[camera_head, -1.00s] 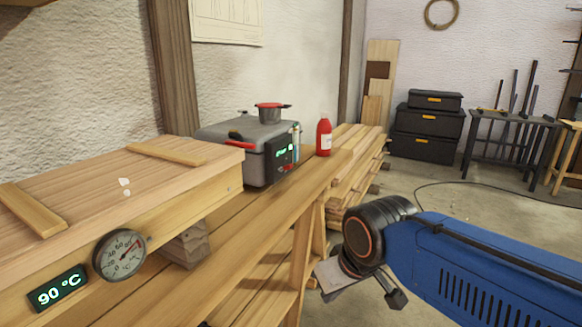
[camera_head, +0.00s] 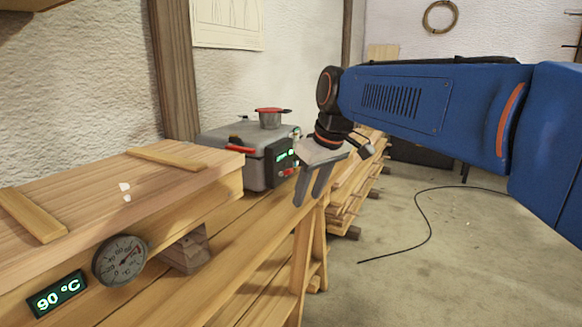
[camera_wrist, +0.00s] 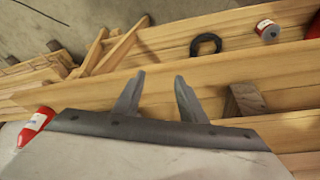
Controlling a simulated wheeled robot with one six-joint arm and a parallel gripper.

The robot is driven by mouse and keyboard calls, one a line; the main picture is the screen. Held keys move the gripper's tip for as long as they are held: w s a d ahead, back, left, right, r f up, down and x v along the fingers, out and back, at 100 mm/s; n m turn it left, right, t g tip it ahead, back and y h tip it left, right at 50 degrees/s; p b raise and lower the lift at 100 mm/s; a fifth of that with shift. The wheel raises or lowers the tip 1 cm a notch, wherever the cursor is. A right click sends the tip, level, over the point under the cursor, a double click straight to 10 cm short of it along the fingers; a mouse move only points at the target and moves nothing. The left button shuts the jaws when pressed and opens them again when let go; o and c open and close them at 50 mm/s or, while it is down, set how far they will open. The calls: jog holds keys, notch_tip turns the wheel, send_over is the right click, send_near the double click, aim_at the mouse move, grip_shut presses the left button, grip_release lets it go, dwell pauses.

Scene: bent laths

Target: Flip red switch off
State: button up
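A grey metal box (camera_head: 226,145) stands on the wooden bench, with a dark control panel (camera_head: 282,158) and green lit digits on its front. A small red part low on that panel (camera_head: 287,173) may be the red switch; its position cannot be told. My gripper (camera_head: 308,203) hangs fingers down just right of the panel, apart from it. In the wrist view its two fingers (camera_wrist: 160,76) are spread with nothing between them. The switch is not clear in the wrist view.
A long wooden box with a dial (camera_head: 120,260) and a 90 °C display (camera_head: 57,294) is at the left. The wrist view shows a red bottle (camera_wrist: 36,124), a black ring (camera_wrist: 205,44) and a red-topped can (camera_wrist: 267,31).

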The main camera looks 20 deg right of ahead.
jog(key=w+d+r+n, duration=0.1)
jog(key=w+d+r, duration=0.1)
jog(key=w+r, duration=0.25)
jog(key=w+d+r+n, duration=0.1)
jog(key=w+d+r, duration=0.2)
jog(key=w, duration=0.3)
jog(key=n+y, duration=0.2)
send_near(286, 173)
jog(key=x, duration=0.4)
jog(key=d+x, duration=0.1)
jog(key=x, duration=0.2)
jog(key=shift+w+f, duration=0.1)
jog(key=shift+w, duration=0.25)
grip_shut()
